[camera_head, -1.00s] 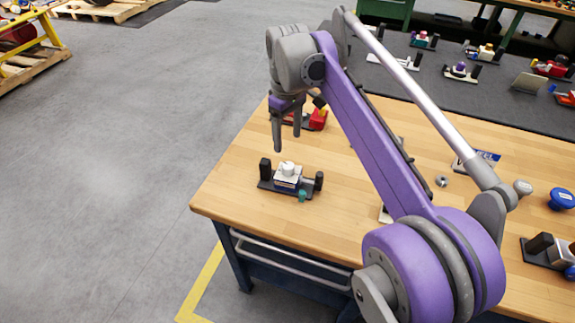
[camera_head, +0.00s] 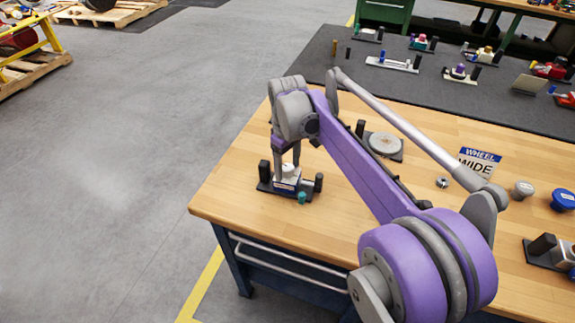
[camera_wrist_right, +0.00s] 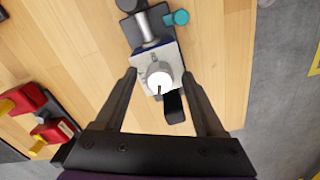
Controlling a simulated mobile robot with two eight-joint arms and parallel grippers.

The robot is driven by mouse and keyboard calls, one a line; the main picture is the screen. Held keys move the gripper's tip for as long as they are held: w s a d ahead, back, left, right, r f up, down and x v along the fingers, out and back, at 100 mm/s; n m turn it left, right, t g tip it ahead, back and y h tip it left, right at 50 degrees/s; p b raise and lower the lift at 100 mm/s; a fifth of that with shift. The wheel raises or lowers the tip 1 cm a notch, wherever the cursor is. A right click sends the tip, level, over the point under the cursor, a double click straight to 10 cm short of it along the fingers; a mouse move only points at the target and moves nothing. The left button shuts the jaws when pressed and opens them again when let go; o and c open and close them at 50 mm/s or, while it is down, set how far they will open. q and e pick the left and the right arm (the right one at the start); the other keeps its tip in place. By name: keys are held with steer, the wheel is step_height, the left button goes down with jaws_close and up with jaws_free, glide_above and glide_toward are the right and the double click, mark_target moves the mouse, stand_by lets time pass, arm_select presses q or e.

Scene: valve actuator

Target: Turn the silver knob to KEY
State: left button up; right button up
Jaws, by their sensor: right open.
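The silver-white round knob (camera_wrist_right: 159,76) sits on a small pale box with a blue edge, mounted on a dark base (camera_head: 309,189) near the table's left corner. In the head view the knob (camera_head: 288,170) is partly hidden by my right gripper (camera_head: 286,168). The right gripper points down over it. In the right wrist view the open fingers (camera_wrist_right: 160,73) stand one on each side of the knob, with gaps to it. A dark mark shows on the knob's edge facing the gripper. The box lettering is too small to read. My left gripper is not in view.
Black posts (camera_head: 264,170) and a teal peg (camera_head: 302,198) stand close around the knob's box. A red and yellow device (camera_wrist_right: 40,118) lies to the left in the wrist view.

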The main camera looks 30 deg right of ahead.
jaws_close()
steer(key=shift+m, duration=0.3)
steer(key=m+p, duration=0.1)
steer(key=m, duration=0.4)
steer(key=shift+m, duration=0.3)
steer(key=m, duration=0.3)
steer(key=shift+p, duration=0.35)
steer(key=shift+m, duration=1.9)
